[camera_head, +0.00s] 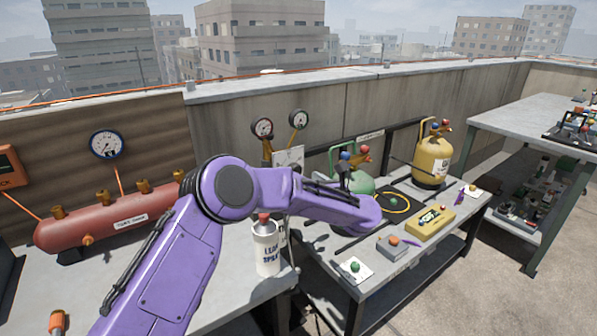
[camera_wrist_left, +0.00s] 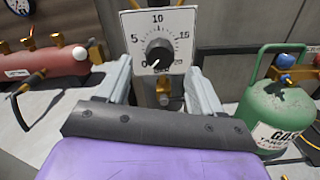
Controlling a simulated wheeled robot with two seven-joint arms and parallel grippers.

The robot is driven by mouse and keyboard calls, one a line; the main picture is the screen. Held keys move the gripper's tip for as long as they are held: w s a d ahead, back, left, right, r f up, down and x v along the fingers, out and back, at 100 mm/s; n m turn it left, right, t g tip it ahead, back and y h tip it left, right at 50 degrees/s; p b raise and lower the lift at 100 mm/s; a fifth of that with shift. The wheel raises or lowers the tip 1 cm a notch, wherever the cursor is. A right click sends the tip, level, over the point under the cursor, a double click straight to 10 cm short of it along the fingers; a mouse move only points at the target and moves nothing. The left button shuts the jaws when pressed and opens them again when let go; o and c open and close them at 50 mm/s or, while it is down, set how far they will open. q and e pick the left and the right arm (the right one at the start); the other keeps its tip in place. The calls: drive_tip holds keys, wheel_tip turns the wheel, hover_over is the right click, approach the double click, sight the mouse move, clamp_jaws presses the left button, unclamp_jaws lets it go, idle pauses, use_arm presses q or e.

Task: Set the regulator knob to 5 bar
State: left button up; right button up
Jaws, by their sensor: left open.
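The regulator is a white square dial plate (camera_wrist_left: 160,32) marked 5, 10, 15 and more, with a black round knob (camera_wrist_left: 159,52) at its middle. The knob's white mark points to the lower left, near 0. In the head view the plate (camera_head: 288,157) stands behind my purple left arm, which hides its lower part. My left gripper (camera_wrist_left: 158,80) is open in the left wrist view, its two grey fingers apart below and to either side of the knob, with nothing between them. In the head view my own arm mostly hides this gripper. My right gripper is not in view.
A red tank (camera_head: 110,220) lies left of the regulator. A green gas cylinder (camera_wrist_left: 275,112) stands to its right, and a yellow cylinder (camera_head: 431,160) farther right. A white spray can (camera_head: 266,248) stands near my arm. Two gauges (camera_head: 298,119) rise above the plate.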

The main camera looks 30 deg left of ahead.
sight(297, 171)
use_arm(q)
drive_tip(key=x, duration=0.5)
drive_tip(key=shift+a+p, duration=0.15)
drive_tip(key=shift+p, duration=0.2)
drive_tip(key=c, duration=1.1)
drive_tip(key=shift+o, duration=0.2)
